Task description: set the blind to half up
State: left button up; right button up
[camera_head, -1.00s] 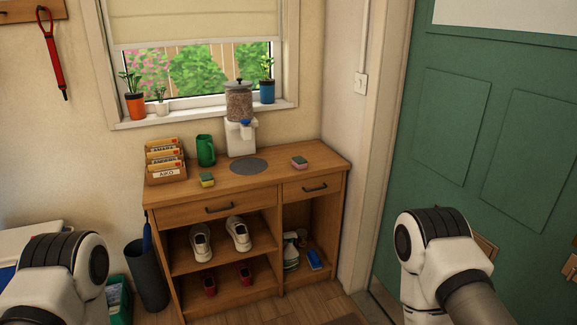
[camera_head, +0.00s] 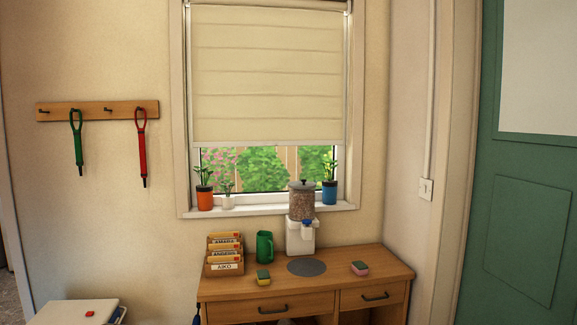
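The cream blind (camera_head: 266,75) hangs in the window above the wooden cabinet. Its bottom edge is well below the middle of the window, so it covers most of the glass. Only a low strip of garden shows beneath it. Neither of my grippers is in view.
The sill (camera_head: 270,209) holds an orange pot (camera_head: 205,200), a small white pot and a blue pot (camera_head: 329,192). A dispenser (camera_head: 301,220), green mug (camera_head: 264,247), file box (camera_head: 224,262) and sponges stand on the cabinet (camera_head: 350,278). A leash rack (camera_head: 97,110) hangs left; a green door (camera_head: 530,220) is right.

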aim_at(207, 132)
jog(key=i, duration=1.05)
